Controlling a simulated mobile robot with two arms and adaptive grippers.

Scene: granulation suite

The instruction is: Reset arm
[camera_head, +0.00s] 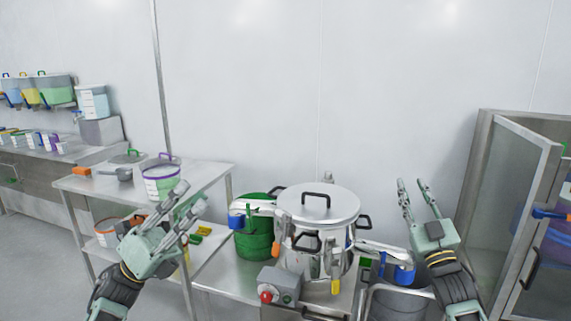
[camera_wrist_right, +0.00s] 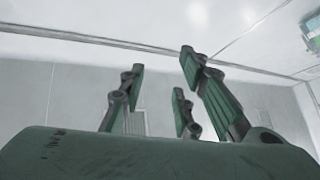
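My left gripper (camera_head: 176,207) is raised at the lower left in the head view, in front of the steel side table. Its fingers are spread and hold nothing. My right gripper (camera_head: 418,195) is raised to the right of the large steel pot, fingers pointing up, apart and empty. In the right wrist view my right gripper (camera_wrist_right: 160,95) shows its fingers spread against the pale wall and ceiling, with nothing between them. Neither gripper touches any object that I can see.
A lidded steel pot (camera_head: 318,203) stands on the bench between my arms, with a green bucket (camera_head: 253,243) beside it. A control box with a red button (camera_head: 279,284) is in front. A steel side table (camera_head: 100,186) is at left; an open glass-doored cabinet (camera_head: 505,200) is at right.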

